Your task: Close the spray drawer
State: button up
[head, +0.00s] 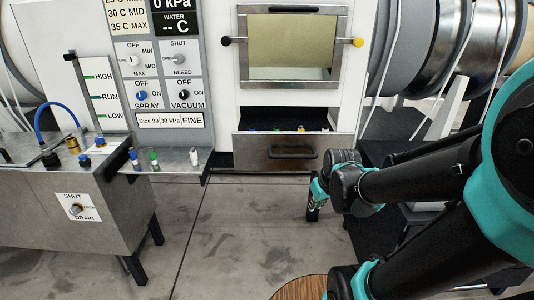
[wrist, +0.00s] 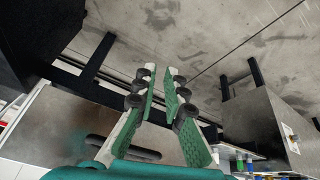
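The spray drawer (head: 255,153) is a steel-fronted drawer below the framed window in the head view. It stands pulled out, and small coloured items show inside. Its dark bar handle (head: 292,153) is on the front face. In the wrist view, the steel front (wrist: 70,112) and handle (wrist: 120,148) show at lower left, partly behind my gripper. My gripper (wrist: 160,76) has its green-padded fingers apart with nothing between them. In the head view my gripper (head: 314,208) hangs fingers down, to the right of and in front of the drawer, seemingly apart from it.
A steel tank (head: 80,210) with a drain knob stands at left. A shelf (head: 168,165) with small coloured nozzles juts out beside the drawer. The control panel (head: 160,75) is above it. A round wooden top (head: 300,288) is at the bottom. The floor before the drawer is clear.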

aim_at(255, 154)
jog(key=w+a+r+n, duration=0.1)
jog(key=w+a, duration=0.1)
jog(key=w+a+r+n+y, duration=0.1)
jog(key=w+a+r+n, duration=0.1)
jog(key=w, duration=0.1)
jog(key=w+a+r+n, duration=0.2)
jog(key=w+a, duration=0.1)
jog(key=shift+w+r+t, duration=0.15)
jog(key=shift+w+t, duration=0.05)
jog(key=shift+t, duration=0.1)
grip_shut()
jog(key=w+a+r+n+y, duration=0.2)
jog(key=w+a+r+n, duration=0.5)
jog(key=a, duration=0.3)
jog(key=shift+n, duration=0.3)
jog(key=w+a+f, duration=0.1)
jog(key=w+f, duration=0.1)
jog(key=w, duration=0.1)
jog(key=w+a+f, duration=0.1)
jog(key=w+f, duration=0.2)
jog(key=w+a+f, duration=0.2)
jog(key=w+f, duration=0.1)
jog(key=shift+f, duration=0.25)
jog(key=shift+w, duration=0.5)
jog(key=w, duration=2.7)
